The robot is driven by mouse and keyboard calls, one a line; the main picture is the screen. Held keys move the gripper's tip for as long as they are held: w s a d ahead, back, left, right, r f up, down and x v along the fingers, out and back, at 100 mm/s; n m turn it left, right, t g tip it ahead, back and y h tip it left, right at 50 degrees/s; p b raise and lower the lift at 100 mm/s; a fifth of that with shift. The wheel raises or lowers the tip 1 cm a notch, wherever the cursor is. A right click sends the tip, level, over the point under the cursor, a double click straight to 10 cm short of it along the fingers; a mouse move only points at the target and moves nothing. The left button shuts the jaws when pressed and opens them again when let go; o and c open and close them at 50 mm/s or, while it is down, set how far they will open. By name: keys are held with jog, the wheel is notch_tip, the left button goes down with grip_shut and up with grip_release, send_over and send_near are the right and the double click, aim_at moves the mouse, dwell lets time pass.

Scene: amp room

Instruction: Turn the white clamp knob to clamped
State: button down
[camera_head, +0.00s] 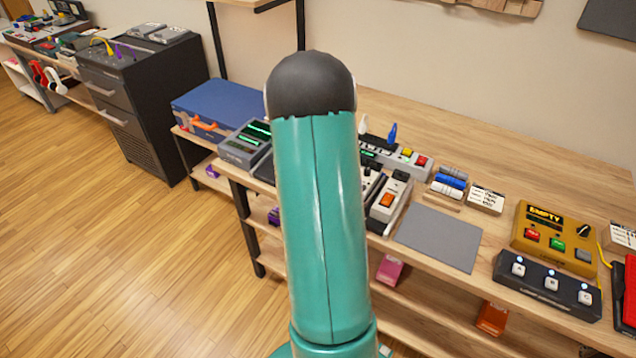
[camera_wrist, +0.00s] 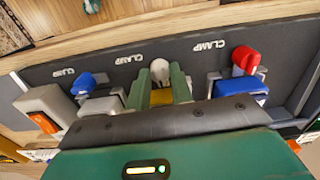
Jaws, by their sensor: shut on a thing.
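The white clamp knob (camera_wrist: 159,69) stands in the middle of a dark panel (camera_wrist: 130,68) in the wrist view. My gripper (camera_wrist: 160,80) has its two green fingers on either side of the knob and is shut on it. The fingers and my dark wrist part hide the knob's lower part, and a yellow block (camera_wrist: 161,97) shows between the fingers. In the head view a small white tip (camera_head: 363,126), likely the same knob, shows just right of my arm, which hides my gripper there.
A blue knob (camera_wrist: 86,82) is left of the white one, and a red knob (camera_wrist: 246,58) is right, above a blue block (camera_wrist: 240,86). On the bench are a grey mat (camera_head: 438,238), a yellow box (camera_head: 553,238) and a black pedal unit (camera_head: 545,287). The floor at left is clear.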

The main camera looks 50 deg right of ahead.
jog(key=shift+m, duration=0.4)
jog(key=c, duration=1.5)
grip_release()
notch_tip(320, 180, up, 14)
jog(key=shift+f, duration=0.1)
